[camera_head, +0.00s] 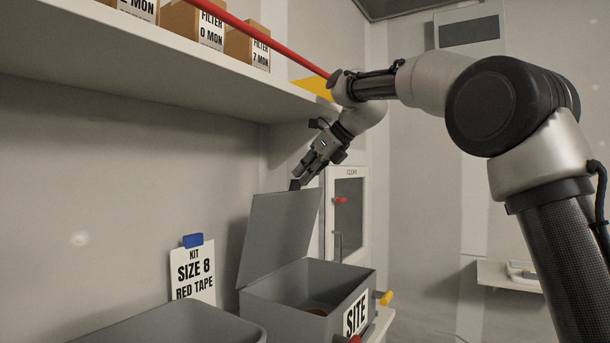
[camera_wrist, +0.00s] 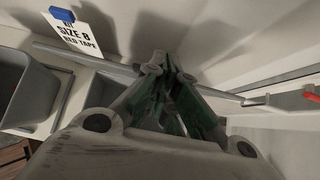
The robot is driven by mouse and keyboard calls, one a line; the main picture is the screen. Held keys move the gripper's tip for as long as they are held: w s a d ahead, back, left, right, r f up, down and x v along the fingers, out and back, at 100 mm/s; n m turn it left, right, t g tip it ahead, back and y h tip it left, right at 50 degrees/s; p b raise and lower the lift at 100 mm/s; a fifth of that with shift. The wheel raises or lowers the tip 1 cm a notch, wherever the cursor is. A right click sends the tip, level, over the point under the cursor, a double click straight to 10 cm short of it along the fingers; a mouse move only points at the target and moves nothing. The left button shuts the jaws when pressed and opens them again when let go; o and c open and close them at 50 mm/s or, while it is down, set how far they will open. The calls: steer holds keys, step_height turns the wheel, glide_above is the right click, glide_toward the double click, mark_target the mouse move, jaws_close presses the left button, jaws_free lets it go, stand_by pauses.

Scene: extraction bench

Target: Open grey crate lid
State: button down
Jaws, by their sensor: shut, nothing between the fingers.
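The grey crate (camera_head: 277,297) stands on the bench with a "SITE" label on its front. Its grey lid (camera_head: 279,233) stands up, tilted open, along the crate's back left side in the head view. Something brownish lies inside the crate, mostly hidden by the wall. My gripper (camera_head: 296,184) is just above the lid's top edge, pointing down and left. Whether it touches the lid cannot be told. In the wrist view my gripper (camera_wrist: 188,128) has its fingers together with nothing between them.
A second grey bin (camera_head: 178,326) stands in front left, also in the wrist view (camera_wrist: 25,92). A card (camera_head: 192,272) reads "KIT SIZE 8 RED TAPE". A shelf (camera_head: 150,92) with filter boxes (camera_head: 247,47) and a red bar (camera_head: 270,42) hangs above. A "CLEAN" cabinet (camera_head: 346,210) stands behind.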

steer(key=s+d+r, duration=0.2)
steer(key=s+d, duration=0.7)
steer(key=d, duration=0.5)
steer(key=w+a+f, duration=0.1)
steer(key=w+a, duration=0.1)
steer(key=a, duration=0.2)
steer(key=w+a+f+t+y, duration=0.1)
steer(key=w+a+f, duration=0.1)
steer(key=a, duration=0.2)
steer(key=w+a+f+y, duration=0.1)
steer(key=w+a+f, duration=0.1)
steer(key=w+a, duration=0.1)
steer(key=shift+w+a, duration=0.1)
steer(key=shift+a, duration=0.7)
steer(key=shift+a, duration=0.1)
